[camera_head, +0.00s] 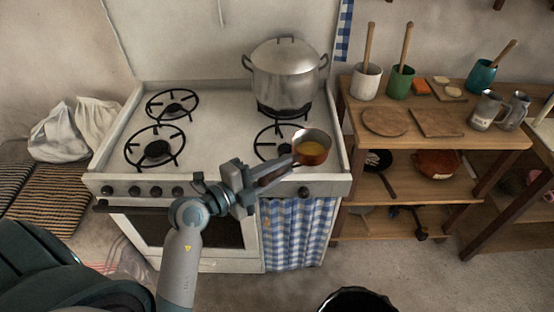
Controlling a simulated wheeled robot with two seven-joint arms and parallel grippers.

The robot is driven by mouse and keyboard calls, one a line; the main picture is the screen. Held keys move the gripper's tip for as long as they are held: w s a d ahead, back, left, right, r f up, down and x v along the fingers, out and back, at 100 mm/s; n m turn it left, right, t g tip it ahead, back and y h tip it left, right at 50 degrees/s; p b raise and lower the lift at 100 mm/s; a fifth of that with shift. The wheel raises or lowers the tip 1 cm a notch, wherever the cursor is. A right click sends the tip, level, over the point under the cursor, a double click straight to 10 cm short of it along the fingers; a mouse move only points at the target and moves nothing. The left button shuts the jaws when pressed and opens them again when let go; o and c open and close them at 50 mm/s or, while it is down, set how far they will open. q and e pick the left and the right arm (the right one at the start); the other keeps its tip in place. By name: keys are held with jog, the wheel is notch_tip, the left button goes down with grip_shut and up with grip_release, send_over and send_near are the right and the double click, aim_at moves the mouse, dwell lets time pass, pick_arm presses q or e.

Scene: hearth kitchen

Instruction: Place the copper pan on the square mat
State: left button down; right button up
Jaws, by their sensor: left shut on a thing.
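The copper pan (311,154) is a small round pan with yellowish contents or a shiny interior; I cannot tell which. It is raised over the front right of the white stove, its handle pointing down and left. My left gripper (257,186) is shut on the handle. The pan looks roughly level. The square mat (437,122) is a flat brown square on the wooden shelf top, to the right of the pan and clear of other things. My right gripper is not in view.
A large lidded pot (286,75) stands on the stove's back right burner. A round mat (385,122) lies left of the square mat. Utensil crocks (366,82) stand behind, and metal jugs (487,110) stand to the right. The stove's left burners (157,148) are empty.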

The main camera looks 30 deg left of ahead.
pick_arm(q)
jog(key=s, duration=0.1)
jog(key=s+d, duration=0.1)
jog(key=b, duration=0.1)
jog(key=shift+s+d+f+m+h, duration=0.15)
jog(key=shift+s+d+m+h, duration=0.15)
jog(key=shift+s, duration=0.1)
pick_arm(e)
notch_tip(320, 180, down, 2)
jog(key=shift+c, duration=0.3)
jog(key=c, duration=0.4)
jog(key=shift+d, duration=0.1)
